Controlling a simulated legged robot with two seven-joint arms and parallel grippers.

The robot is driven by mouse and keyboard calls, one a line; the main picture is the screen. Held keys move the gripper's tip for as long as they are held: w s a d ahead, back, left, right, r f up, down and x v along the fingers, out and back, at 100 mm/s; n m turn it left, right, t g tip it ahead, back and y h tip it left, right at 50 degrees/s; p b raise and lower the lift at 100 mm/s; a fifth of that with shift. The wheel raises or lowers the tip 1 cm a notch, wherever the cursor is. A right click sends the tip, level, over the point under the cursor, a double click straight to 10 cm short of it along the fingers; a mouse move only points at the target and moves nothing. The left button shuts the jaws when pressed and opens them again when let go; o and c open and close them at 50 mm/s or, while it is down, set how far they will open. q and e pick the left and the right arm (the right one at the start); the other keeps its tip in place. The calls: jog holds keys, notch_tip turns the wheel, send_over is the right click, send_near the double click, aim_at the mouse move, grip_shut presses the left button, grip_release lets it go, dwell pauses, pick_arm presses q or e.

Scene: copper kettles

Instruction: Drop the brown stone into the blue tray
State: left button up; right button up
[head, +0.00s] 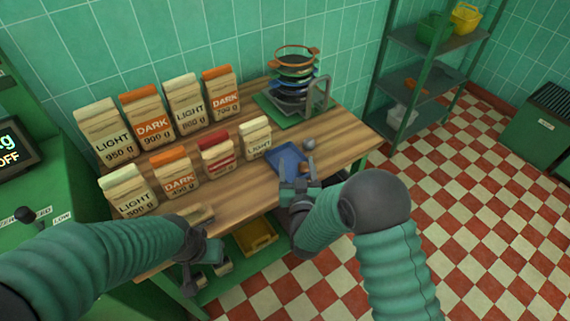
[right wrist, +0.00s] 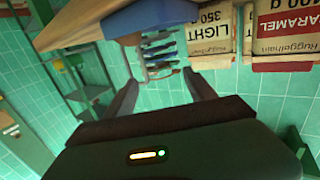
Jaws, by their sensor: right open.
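The blue tray (head: 270,153) lies on the wooden table. My right gripper (head: 293,168) is open over the tray, its two fingers apart with nothing seen between them. A small brown stone (head: 307,168) shows close beside the right finger; I cannot tell whether it is in the tray or at its edge. In the right wrist view, upside down, the blue tray (right wrist: 150,16) is at the top, beyond the open fingers (right wrist: 162,90). My left gripper (head: 205,258) hangs by the table's front edge; its fingers are unclear.
Several labelled bags (head: 171,174) stand in two rows on the left. A stack of coloured sieves (head: 293,75) stands at the back. A yellow bin (head: 256,237) is under the table.

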jog(key=s+d, duration=0.1)
jog(key=s, duration=0.8)
jog(key=shift+s+d+r, duration=0.15)
jog(key=shift+d+r, duration=0.1)
jog(key=shift+d, duration=0.05)
jog(key=shift+d, duration=0.1)
jog(key=s+d+r+m+g+h+p, duration=0.1)
jog(key=s+d+g+p, duration=0.4)
jog(key=s+d+g, duration=0.9)
jog(key=s+d+r, duration=0.1)
jog(key=s+d, duration=0.2)
jog(key=shift+s+d+r+g+h+p, duration=0.15)
jog(key=shift+s+g+h+p, duration=0.15)
jog(key=shift+s+g+h, duration=0.1)
